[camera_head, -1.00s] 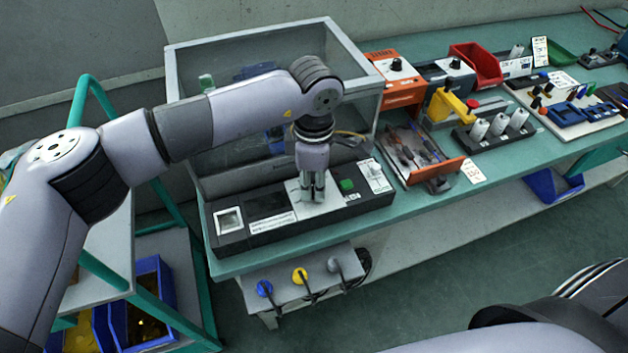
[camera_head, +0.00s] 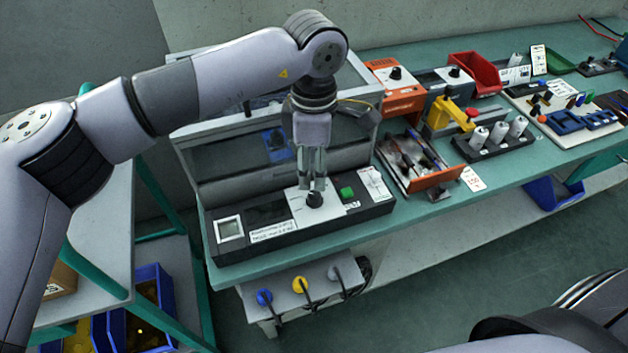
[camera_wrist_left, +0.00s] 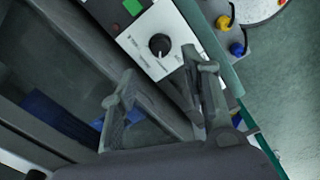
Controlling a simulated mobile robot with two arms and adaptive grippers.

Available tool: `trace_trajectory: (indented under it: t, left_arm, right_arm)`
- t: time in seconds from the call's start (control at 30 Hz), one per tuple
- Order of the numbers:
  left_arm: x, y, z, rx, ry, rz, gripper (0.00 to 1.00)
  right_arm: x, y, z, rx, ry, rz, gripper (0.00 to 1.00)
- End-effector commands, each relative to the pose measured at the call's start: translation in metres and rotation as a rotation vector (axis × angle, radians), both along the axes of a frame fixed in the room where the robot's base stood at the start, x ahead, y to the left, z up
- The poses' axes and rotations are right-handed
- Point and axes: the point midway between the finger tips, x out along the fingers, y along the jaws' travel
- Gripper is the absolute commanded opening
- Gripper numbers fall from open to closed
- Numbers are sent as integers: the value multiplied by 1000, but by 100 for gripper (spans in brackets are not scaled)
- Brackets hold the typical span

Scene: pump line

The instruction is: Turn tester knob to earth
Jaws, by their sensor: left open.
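The tester (camera_head: 375,209) is a long dark box at the front of the bench with a pale panel, a screen and a green button (camera_head: 347,193). Its black round knob (camera_head: 314,199) sits on the white panel. In the left wrist view the knob (camera_wrist_left: 159,45) shows a pale pointer mark; the small print around it is too small to read. My left gripper (camera_head: 312,184) points down just above the knob. In the left wrist view its fingers (camera_wrist_left: 160,84) are apart with nothing between them, and the knob lies beyond the tips. My right gripper is not in view.
A clear-walled enclosure (camera_head: 190,158) stands behind the tester. Blue, yellow and grey plugs (camera_head: 299,285) are on a box below the bench edge. An open orange-fronted tray (camera_head: 436,174) of tools lies to the right. A green-framed cart (camera_head: 165,285) stands at the left.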

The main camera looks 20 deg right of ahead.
Motion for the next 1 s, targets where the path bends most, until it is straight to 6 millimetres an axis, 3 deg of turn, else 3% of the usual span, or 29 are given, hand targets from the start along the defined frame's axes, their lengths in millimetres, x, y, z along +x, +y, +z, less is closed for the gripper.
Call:
trace_trajectory:
  t: [0.1,0.3,1.0]
  left_arm:
    - [0,0,23,-1,-3,0,42]
    - [0,0,42,0,0,1,42]
    - [-1,0,43,0,1,-1,42]
  right_arm:
    - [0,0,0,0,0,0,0]
    - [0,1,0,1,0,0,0]
    - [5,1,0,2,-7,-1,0]
